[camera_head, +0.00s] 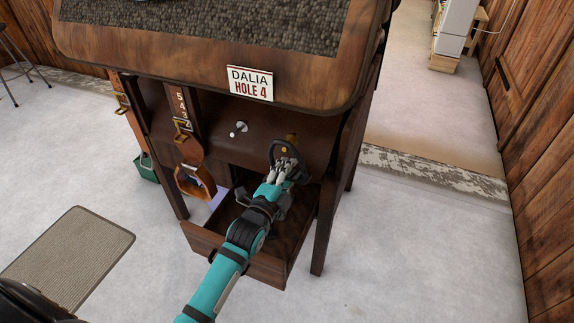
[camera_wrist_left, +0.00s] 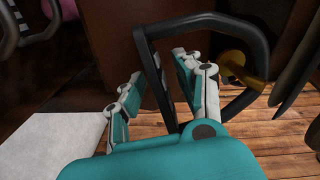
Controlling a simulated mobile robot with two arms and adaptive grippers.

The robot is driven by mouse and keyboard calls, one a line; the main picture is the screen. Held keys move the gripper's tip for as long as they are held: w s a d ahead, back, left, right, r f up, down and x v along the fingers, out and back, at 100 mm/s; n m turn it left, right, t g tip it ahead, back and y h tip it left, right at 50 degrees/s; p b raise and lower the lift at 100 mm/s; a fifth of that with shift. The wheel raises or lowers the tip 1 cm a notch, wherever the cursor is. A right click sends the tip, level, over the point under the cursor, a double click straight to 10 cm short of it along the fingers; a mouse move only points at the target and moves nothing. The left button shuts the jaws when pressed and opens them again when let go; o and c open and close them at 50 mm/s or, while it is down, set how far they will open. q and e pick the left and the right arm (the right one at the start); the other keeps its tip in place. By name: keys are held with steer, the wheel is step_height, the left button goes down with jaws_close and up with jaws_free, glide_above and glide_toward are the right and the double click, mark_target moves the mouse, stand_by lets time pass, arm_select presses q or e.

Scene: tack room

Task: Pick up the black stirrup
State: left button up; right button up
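The black stirrup (camera_head: 272,150) hangs at the front of the wooden stand, by a brass-coloured peg (camera_wrist_left: 240,70). In the left wrist view the stirrup (camera_wrist_left: 152,62) is a dark angular loop, and one of its bars runs between my left fingers. My left gripper (camera_head: 284,174) is at the stirrup's lower part. In the left wrist view the fingers (camera_wrist_left: 158,90) stand apart on either side of the bar, with a gap at the left finger. The gripper partly hides the stirrup in the head view. My right gripper is not in view.
An open drawer (camera_head: 205,242) juts out below my left forearm. A brown stirrup (camera_head: 196,182) hangs on a strap to the left, near a bare metal peg (camera_head: 238,129). A sign (camera_head: 250,83) is on the tabletop edge. A mat (camera_head: 70,258) lies on the floor.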

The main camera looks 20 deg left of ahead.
arm_select(q)
steer(key=shift+c, duration=0.4)
jaws_close()
steer(key=shift+r, duration=0.5)
step_height(320, 180, up, 3)
steer(key=shift+s+f+p, duration=0.1)
steer(key=shift+s+p, duration=0.05)
steer(key=shift+p, duration=0.45)
steer(key=s+a, duration=0.1)
steer(key=s, duration=1.6)
steer(key=shift+s+p, duration=0.35)
steer(key=shift+p, duration=0.05)
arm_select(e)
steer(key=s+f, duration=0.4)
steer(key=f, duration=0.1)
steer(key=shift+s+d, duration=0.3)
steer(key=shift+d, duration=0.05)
